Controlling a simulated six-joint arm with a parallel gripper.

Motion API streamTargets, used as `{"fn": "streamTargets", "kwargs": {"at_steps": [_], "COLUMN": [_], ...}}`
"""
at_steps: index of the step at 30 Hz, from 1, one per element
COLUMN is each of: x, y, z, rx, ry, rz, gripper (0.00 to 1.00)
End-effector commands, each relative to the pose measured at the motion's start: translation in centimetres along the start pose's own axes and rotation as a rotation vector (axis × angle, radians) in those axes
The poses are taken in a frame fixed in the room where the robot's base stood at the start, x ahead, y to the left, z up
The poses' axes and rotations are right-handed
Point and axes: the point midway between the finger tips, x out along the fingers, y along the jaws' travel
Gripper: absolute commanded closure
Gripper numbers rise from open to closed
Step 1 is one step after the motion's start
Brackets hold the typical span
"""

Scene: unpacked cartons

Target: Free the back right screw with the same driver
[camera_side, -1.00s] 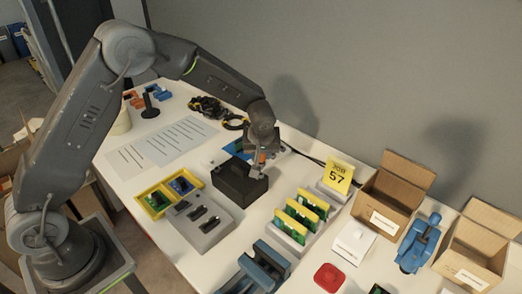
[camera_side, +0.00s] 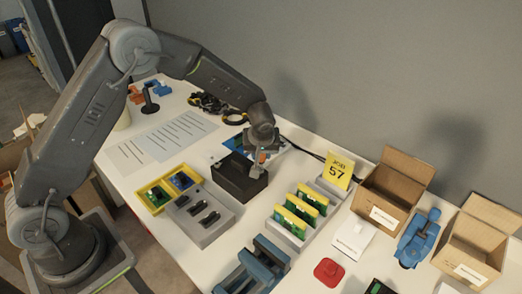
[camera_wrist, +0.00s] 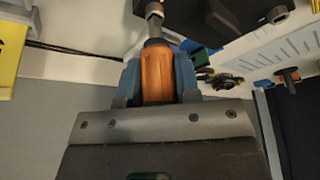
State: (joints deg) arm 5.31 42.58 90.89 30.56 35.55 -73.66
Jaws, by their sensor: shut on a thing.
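My gripper (camera_wrist: 158,80) is shut on the orange handle of a screwdriver (camera_wrist: 157,72), between its blue finger pads. In the side view my gripper (camera_side: 261,158) stands over the right part of the black box (camera_side: 238,180). In the wrist view the driver's grey shaft points to a metal screw or collar (camera_wrist: 154,10) at the edge of the black box (camera_wrist: 220,18). I cannot tell whether the tip is seated in it. Another metal screw head (camera_wrist: 277,14) shows at a different corner of the box. The remaining corners are hidden or too small.
A yellow tray with green and blue boards (camera_side: 155,208) and a grey block with dark slots (camera_side: 190,226) lie in front of the box. A rack of yellow-edged boards (camera_side: 290,238), a yellow job sign (camera_side: 339,170) and open cartons (camera_side: 408,170) stand to the right.

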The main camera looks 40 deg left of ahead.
Motion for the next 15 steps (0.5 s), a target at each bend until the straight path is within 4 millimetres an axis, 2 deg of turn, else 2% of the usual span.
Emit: {"fn": "streamTargets", "kwargs": {"at_steps": [11, 15], "x": [0.56, 0.53], "y": [0.00, 0.04], "z": [0.23, 0.27], "rx": [-0.002, -0.091], "ry": [0.000, 0.001], "rz": [-0.001, -0.038], "gripper": [0.96, 0.96]}}
